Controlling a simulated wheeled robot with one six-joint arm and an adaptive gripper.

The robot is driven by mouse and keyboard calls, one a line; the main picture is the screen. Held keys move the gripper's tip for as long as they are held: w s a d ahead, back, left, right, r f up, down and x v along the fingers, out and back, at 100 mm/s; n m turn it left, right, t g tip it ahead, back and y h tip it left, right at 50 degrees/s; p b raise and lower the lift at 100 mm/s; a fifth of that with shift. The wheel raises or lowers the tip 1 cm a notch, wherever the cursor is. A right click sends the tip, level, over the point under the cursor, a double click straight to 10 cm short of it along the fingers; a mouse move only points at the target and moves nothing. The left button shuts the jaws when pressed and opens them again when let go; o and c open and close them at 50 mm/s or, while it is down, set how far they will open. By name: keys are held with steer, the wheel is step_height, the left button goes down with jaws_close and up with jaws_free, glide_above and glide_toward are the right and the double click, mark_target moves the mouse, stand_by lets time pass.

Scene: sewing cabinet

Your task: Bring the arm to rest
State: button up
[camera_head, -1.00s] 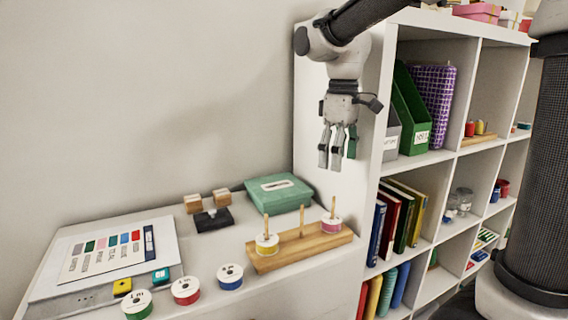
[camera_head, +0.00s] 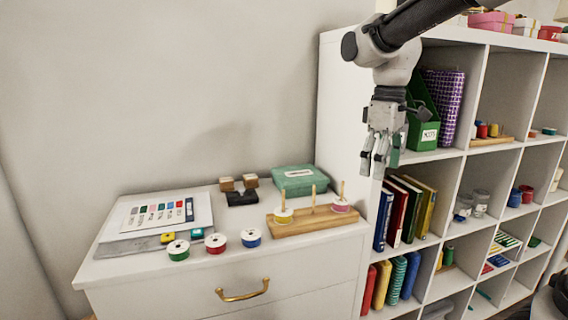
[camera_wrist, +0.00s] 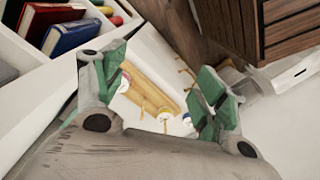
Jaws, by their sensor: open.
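My gripper (camera_head: 379,160) hangs with its fingers pointing down in front of the left edge of the white shelf unit, above and to the right of the cabinet top. It is open and nothing is between its fingers. In the wrist view my gripper (camera_wrist: 165,95) shows its green-padded fingers spread apart, with the wooden peg stand (camera_wrist: 150,90) far below between them. My dark upper arm comes in from the top right of the head view.
A white cabinet (camera_head: 235,275) carries a wooden peg stand (camera_head: 300,224), several thread spools, a green box (camera_head: 293,180) and a colour chart (camera_head: 155,214). The shelf unit (camera_head: 470,100) holds books and a green file holder (camera_head: 424,130). Open air surrounds the gripper's left side.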

steer(key=s+d+f+m+t, duration=0.1)
steer(key=s+d+m+t, duration=0.1)
steer(key=s+d+m, duration=0.2)
steer(key=s+d+f+m+t, duration=0.2)
steer(key=s+d+m, duration=0.3)
steer(key=s+d, duration=0.6)
steer(key=s, duration=0.4)
steer(key=shift+m, duration=0.3)
